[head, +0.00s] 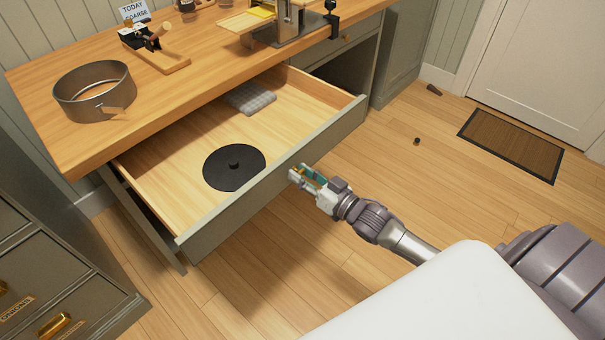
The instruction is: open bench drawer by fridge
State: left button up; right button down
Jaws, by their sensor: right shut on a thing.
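The bench drawer (277,187) is pulled far out from under the wooden bench (180,75). Its grey-green front faces me and its pale wood inside shows. A black disc (234,167) with a small knob and a folded grey cloth (250,97) lie in it. My right gripper (300,175) is at the middle of the drawer front, shut on the drawer's handle. The handle is mostly hidden by the fingers; a bit of brass colour shows there. My left gripper is not in view.
A metal ring (95,91) and tools stand on the bench top. A cabinet with brass pulls (55,325) is at the lower left. A doormat (511,145) lies before the white door (550,65). Two small dark objects lie on the floor, which is otherwise open at right.

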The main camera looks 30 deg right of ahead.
jog(key=c, duration=0.8)
grip_release()
jog(key=shift+s+d, duration=0.1)
jog(key=shift+s, duration=0.1)
jog(key=v, duration=1.1)
jog(key=shift+s+d, duration=0.1)
jog(key=shift+s, duration=0.2)
